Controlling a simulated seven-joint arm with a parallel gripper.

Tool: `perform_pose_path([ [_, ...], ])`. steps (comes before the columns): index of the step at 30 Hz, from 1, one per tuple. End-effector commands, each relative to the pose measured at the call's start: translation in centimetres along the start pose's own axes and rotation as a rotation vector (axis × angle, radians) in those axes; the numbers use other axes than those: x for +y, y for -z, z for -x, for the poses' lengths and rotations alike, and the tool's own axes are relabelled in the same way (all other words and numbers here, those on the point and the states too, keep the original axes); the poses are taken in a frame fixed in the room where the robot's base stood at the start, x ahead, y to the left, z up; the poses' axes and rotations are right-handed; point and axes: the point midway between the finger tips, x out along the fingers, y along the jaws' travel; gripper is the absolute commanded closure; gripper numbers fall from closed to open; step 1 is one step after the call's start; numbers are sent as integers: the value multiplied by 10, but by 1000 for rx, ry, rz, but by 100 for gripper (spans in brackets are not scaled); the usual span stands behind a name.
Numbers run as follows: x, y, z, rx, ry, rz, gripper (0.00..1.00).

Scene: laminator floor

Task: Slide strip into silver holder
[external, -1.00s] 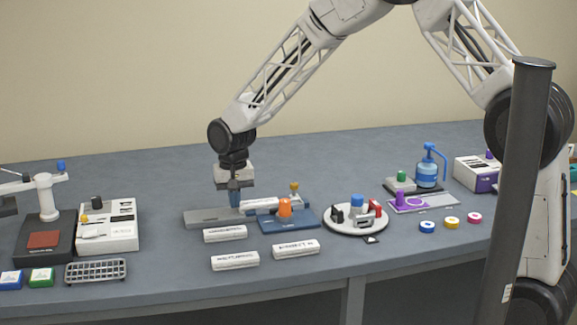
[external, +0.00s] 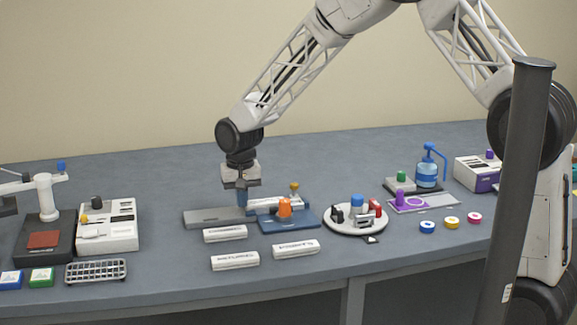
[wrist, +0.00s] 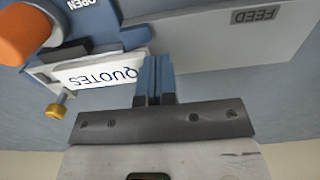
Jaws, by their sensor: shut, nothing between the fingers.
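A white strip lettered QUOTES (wrist: 100,75) lies along the back of the blue fixture, with its right end beside my fingers in the wrist view. It also shows in the external view (external: 265,204). A silver-grey holder edge (wrist: 42,76) shows around the strip's far end. How deep the strip sits in it, I cannot tell. My gripper (wrist: 154,82) is shut with nothing between its blue fingers (external: 241,199). It points down at the strip's near end, over or just beside the grey FEED plate (wrist: 230,40). Whether the fingertips touch the strip is unclear.
An orange knob (external: 285,207) stands on the blue fixture (external: 302,224), with a brass knob (wrist: 56,110) near the strip's far end. White labelled blocks (external: 235,260) lie in front. A round white tray (external: 345,228) stands to the right. The table behind is clear.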

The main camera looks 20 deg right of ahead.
Motion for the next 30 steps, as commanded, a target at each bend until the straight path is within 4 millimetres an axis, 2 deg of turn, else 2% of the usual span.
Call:
perform_pose_path([
  [30, 25, 0, 0, 0, 0, 0, 100],
])
